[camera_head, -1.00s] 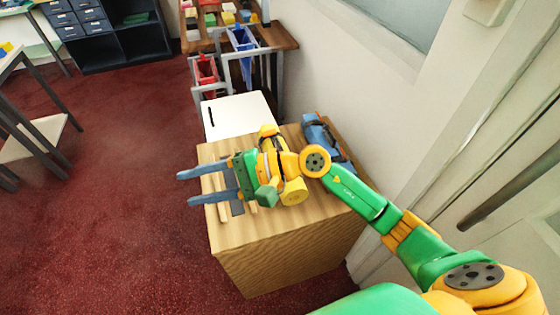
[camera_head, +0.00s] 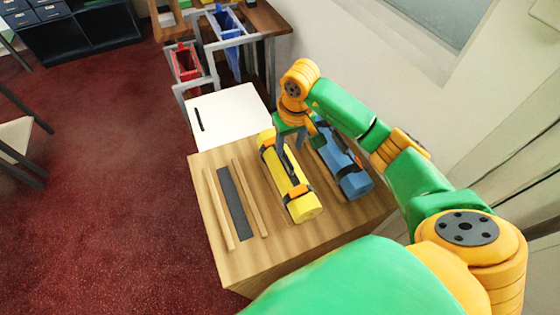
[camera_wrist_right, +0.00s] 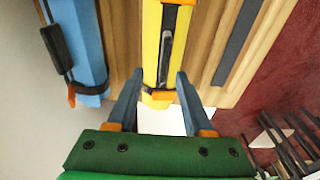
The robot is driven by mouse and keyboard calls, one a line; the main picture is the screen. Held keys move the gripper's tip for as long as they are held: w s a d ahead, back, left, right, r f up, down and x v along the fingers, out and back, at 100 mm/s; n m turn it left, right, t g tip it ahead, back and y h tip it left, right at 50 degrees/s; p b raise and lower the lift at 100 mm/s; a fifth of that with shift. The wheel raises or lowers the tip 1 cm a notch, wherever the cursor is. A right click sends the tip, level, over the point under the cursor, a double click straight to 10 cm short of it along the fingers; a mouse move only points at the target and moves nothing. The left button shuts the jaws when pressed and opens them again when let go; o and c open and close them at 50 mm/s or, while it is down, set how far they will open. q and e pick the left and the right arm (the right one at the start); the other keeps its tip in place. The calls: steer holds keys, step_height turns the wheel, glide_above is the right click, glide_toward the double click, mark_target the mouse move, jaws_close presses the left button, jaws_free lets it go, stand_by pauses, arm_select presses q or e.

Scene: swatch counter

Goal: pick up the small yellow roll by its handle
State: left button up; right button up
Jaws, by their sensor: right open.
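The yellow roll (camera_head: 300,204) lies on the wooden counter with orange-and-black straps and a dark handle along its top. In the right wrist view the yellow roll (camera_wrist_right: 151,45) runs up the middle, and its dark handle (camera_wrist_right: 165,45) shows clearly. My left gripper is not in view.
A blue roll (camera_head: 355,184) lies right of the yellow one, close to my right gripper. A dark strip (camera_head: 237,205) between wooden rails lies at left on the counter (camera_head: 225,262). A white box (camera_head: 235,115) stands behind; a wall is at right.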

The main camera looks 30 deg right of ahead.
mark_target(287, 158)
steer(key=shift+s+a+f+p, duration=0.2)
steer(key=shift+s+f+p, duration=0.05)
steer(key=shift+f+p, duration=0.25)
steer(key=shift+s+a+f+p, duration=0.15)
steer(key=shift+s+f+p, duration=0.1)
steer(key=shift+f+p, duration=0.25)
steer(key=f, duration=0.3)
steer(key=shift+w+f, duration=0.1)
steer(key=shift+w, duration=0.2)
steer(key=shift+w+f, duration=0.25)
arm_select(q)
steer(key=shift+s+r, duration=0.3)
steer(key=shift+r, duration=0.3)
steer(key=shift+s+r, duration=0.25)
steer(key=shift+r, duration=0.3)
arm_select(e)
steer(key=shift+s+r, duration=0.1)
steer(key=shift+s, duration=0.05)
jaws_close()
